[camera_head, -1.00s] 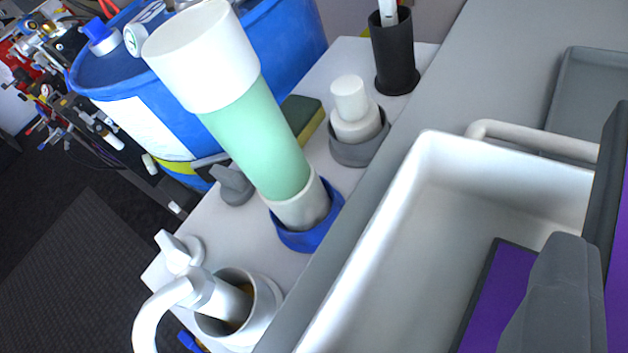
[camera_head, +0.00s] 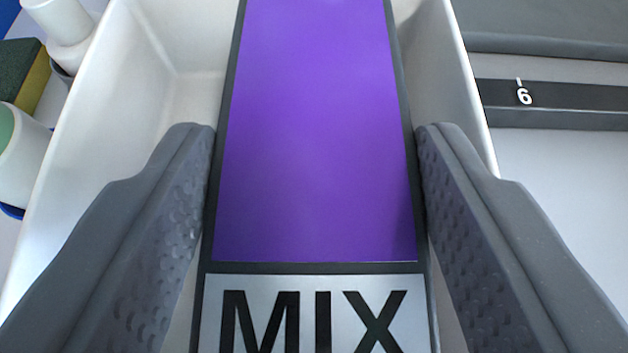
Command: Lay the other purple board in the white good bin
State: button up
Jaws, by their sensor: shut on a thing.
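A purple board (camera_head: 318,130) with a dark edge and a pale panel marked "MIX" fills the middle of the view. My gripper (camera_head: 317,140) is shut on it, with one grey finger against each long side. The board lies lengthwise over the inside of the white bin (camera_head: 170,85), whose walls show on both sides of it. I cannot tell whether the board touches the bin floor or something under it. Any other board in the bin is hidden behind the held one.
A white bottle (camera_head: 60,20), a green and yellow sponge (camera_head: 22,75) and a pale cylinder (camera_head: 25,160) stand left of the bin. On the right are a black strip marked 6 (camera_head: 540,97), a grey tray (camera_head: 550,30) and clear pale surface.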

jog(key=o, duration=1.1)
jog(key=shift+c, duration=0.2)
jog(key=b+v, duration=0.1)
jog(key=v, duration=1.2)
jog(key=shift+s+r, duration=0.15)
jog(key=shift+s, duration=0.2)
